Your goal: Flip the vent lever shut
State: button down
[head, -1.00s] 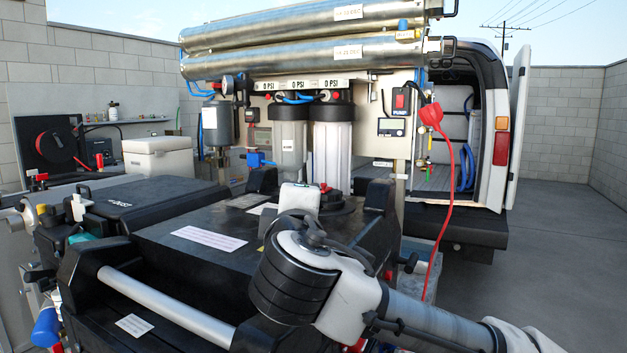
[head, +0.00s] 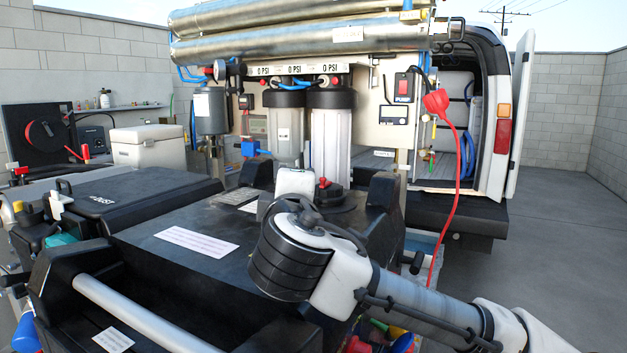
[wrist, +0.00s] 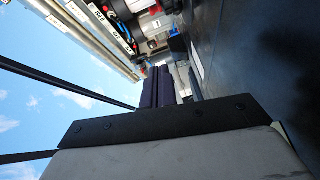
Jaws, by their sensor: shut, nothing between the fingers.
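My gripper (wrist: 157,72) shows in the wrist view as two dark fingers pressed together, with nothing between them. They point toward the filter panel, some way short of it. In the head view my arm comes in from the lower right over the black case; the wrist joint hides the fingers. The panel (head: 395,132) carries a grey filter housing (head: 284,128) and a clear one (head: 331,135), with small red parts near their tops. A blue valve-like fitting (head: 250,148) sits at its lower left. I cannot make out for certain which part is the vent lever.
Steel membrane tubes (head: 300,38) lie across the top of the panel. The black case (head: 150,262) fills the space before it. A red cord (head: 459,185) hangs at the right. The van (head: 497,120) stands behind. Open paving (head: 560,260) lies at the right.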

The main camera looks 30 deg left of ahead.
jog(key=p+x, duration=0.3)
jog(key=x, duration=0.6)
jog(key=shift+r+p, duration=0.2)
jog(key=shift+p, duration=0.1)
jog(key=shift+w+d+f+p, duration=0.25)
jog(key=shift+w+d+p, duration=0.35)
jog(key=shift+w+d, duration=0.45)
jog(key=shift+d, duration=0.25)
jog(key=shift+w+d+f, duration=0.1)
jog(key=shift+w+f, duration=0.1)
jog(key=shift+f, duration=0.05)
